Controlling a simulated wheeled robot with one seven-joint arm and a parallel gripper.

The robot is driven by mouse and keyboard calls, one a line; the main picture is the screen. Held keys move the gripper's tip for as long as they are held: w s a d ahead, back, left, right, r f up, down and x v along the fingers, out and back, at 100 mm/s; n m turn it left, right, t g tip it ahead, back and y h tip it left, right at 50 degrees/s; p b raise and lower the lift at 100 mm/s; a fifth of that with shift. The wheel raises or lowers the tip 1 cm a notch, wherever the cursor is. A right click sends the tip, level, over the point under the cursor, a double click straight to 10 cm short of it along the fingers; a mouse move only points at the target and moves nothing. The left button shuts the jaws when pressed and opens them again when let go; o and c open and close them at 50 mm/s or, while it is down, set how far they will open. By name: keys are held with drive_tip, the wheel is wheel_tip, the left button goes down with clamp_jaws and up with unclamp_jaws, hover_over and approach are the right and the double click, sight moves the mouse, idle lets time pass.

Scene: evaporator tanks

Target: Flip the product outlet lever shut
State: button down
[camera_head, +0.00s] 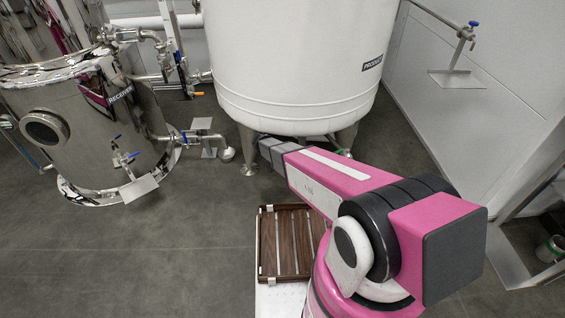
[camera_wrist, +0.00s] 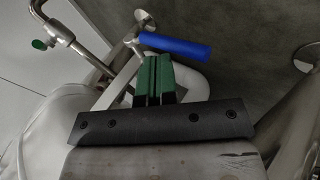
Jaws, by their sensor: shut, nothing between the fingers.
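My gripper (camera_wrist: 154,80) shows in the wrist view with its green fingers shut and nothing between them. A blue lever handle (camera_wrist: 175,46) lies just beyond and right of the fingertips, nearly crosswise. Its left end meets a metal valve stem on a pipe (camera_wrist: 133,42). I cannot tell whether the fingertips touch the lever. In the head view, the white tank marked PRODUCT (camera_head: 300,55) stands behind my pink arm. My arm reaches under the tank's front, and hides the gripper and the blue lever.
A green-handled valve (camera_wrist: 40,44) sits at the upper left in the wrist view. In the head view, the steel receiver tank (camera_head: 75,135) with blue-handled valves stands left. A wooden slatted tray (camera_head: 267,245) lies beside my arm. The grey floor (camera_head: 130,255) at the front left is clear.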

drive_tip(key=v, duration=1.1)
drive_tip(key=shift+r, duration=0.35)
drive_tip(key=shift+s, duration=0.15)
drive_tip(key=s+d+r+n+g+y, duration=0.1)
drive_tip(key=s+d+r+y, duration=0.6)
drive_tip(key=s+d+r, duration=0.8)
drive_tip(key=s+d, duration=0.4)
drive_tip(key=shift+s+r+g+y, duration=0.2)
drive_tip(key=shift+r+g+y, duration=0.1)
drive_tip(key=shift+r+g, duration=0.1)
drive_tip(key=shift+d, duration=0.1)
